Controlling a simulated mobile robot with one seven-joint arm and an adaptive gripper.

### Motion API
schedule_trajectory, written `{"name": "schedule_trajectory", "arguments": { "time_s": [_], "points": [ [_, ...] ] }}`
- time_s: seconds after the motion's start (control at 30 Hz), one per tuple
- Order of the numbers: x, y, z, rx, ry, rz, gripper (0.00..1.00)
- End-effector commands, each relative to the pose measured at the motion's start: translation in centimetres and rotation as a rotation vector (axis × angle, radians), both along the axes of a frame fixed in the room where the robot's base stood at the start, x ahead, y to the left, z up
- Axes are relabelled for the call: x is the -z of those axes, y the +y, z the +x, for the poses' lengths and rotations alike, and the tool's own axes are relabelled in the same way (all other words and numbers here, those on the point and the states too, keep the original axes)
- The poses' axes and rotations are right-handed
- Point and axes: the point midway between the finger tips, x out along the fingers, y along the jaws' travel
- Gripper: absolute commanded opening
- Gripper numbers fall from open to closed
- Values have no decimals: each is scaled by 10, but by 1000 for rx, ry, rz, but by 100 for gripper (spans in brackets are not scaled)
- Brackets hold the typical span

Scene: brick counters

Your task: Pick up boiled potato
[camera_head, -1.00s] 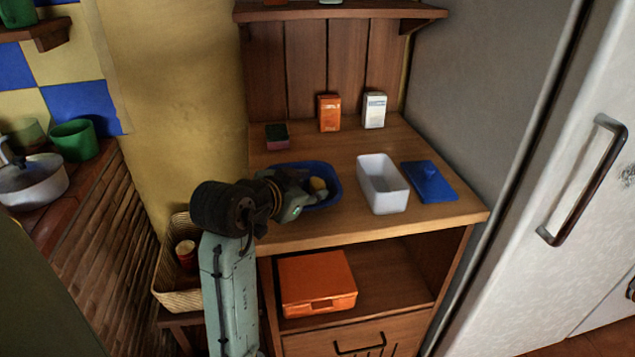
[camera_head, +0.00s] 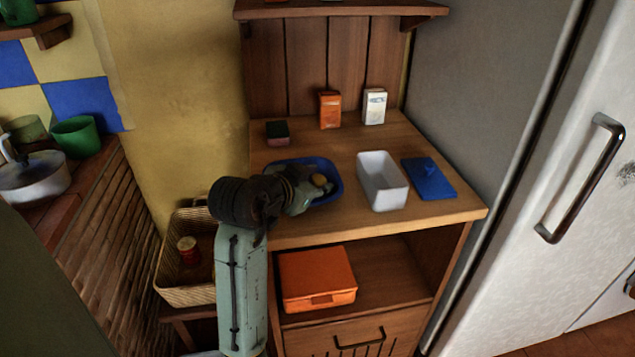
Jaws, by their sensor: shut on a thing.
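A small yellow-brown boiled potato (camera_head: 319,181) shows at the tip of my gripper (camera_head: 316,186), over the blue oval dish (camera_head: 336,178) on the wooden counter. My gripper is shut on the potato; the fingers are small and partly hidden in this view. My arm reaches in from the lower left and covers the left and front part of the dish. I cannot tell whether the potato still touches the dish.
A white open container (camera_head: 382,182) and its blue lid (camera_head: 429,178) lie right of the dish. A sponge (camera_head: 277,132), an orange box (camera_head: 329,110) and a white box (camera_head: 375,106) stand behind. The fridge (camera_head: 560,180) bounds the right side.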

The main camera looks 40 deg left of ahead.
Motion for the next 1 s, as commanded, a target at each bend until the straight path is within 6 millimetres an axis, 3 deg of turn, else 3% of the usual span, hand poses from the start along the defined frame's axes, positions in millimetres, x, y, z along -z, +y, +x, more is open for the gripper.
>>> {"name": "schedule_trajectory", "arguments": {
  "time_s": [0.27, 0.57, 1.0],
  "points": [
    [1, 1, 0, -1, 8, -4, 8],
    [-33, 0, 0, 1, 2, 3, 8],
    [-42, -29, -100, -4, 0, 1, 8]
  ]
}}
